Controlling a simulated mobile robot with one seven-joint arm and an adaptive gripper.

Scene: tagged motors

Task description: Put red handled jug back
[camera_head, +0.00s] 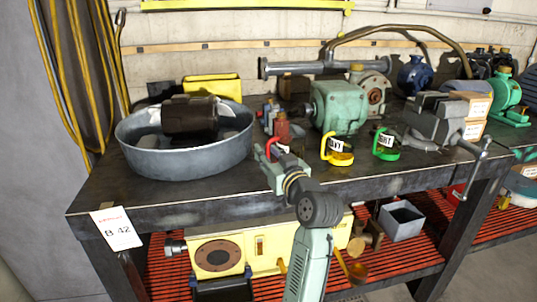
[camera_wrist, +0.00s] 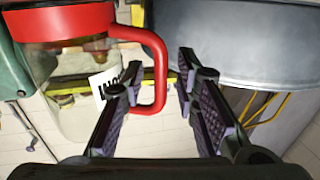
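The red handled jug shows large at the left of the wrist view, with its clear body (camera_wrist: 70,85), red band and red handle (camera_wrist: 158,75). The wrist picture looks upside down, with the wall below. My gripper (camera_wrist: 180,75) is open there. The handle reaches into the space between its fingers, closer to the left finger, with a gap to the right one. In the head view my gripper (camera_head: 275,172) is over the bench's front part. The red handle (camera_head: 270,144) curves up just behind it, and my gripper hides most of the jug.
A grey basin (camera_head: 185,160) holding a dark motor stands left of my gripper. A yellow handled jug (camera_head: 338,150) and a green handled jug (camera_head: 385,145) stand to the right. A green pump (camera_head: 340,107) is behind, a vise (camera_head: 432,120) farther right. The bench (camera_head: 150,195) is clear along its front.

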